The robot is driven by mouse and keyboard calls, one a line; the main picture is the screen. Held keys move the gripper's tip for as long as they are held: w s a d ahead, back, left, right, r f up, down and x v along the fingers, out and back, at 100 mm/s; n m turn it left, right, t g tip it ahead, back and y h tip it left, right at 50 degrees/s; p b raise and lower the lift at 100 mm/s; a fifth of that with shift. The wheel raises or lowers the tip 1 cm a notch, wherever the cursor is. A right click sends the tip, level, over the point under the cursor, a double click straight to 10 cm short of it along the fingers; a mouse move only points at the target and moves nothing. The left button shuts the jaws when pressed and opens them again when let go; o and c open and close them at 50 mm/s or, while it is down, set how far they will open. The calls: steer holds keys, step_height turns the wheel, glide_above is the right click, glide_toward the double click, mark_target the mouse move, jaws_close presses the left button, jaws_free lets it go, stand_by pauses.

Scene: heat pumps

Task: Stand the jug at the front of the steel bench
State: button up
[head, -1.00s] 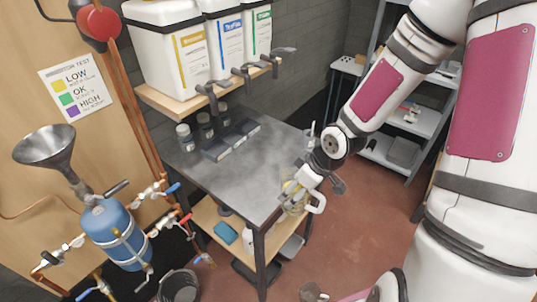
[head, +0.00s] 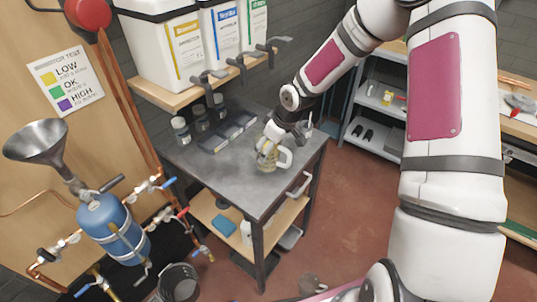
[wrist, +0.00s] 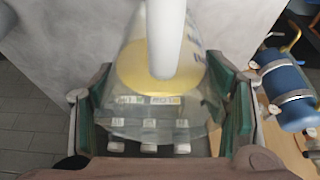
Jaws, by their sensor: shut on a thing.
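The jug (head: 266,157) is clear with yellowish contents and a white handle (head: 285,158). It looks upright at the right part of the steel bench (head: 218,176), in from the front corner. I cannot tell whether its base touches the top. My gripper (head: 273,142) is shut on the jug from above. In the wrist view the green pads of my gripper (wrist: 162,108) flank the jug (wrist: 135,115), and its handle (wrist: 167,40) crosses the middle. The jug's base is hidden there.
White canisters with taps (head: 165,50) sit on a shelf above. The front left of the benchtop is clear. A blue tank (head: 105,225) with copper pipes stands left of the bench.

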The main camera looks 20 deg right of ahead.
steer(key=shift+f+p, duration=0.3)
steer(key=shift+f, duration=1.4)
steer(key=shift+f, duration=0.1)
steer(key=o, duration=1.6)
steer(key=shift+c, duration=0.2)
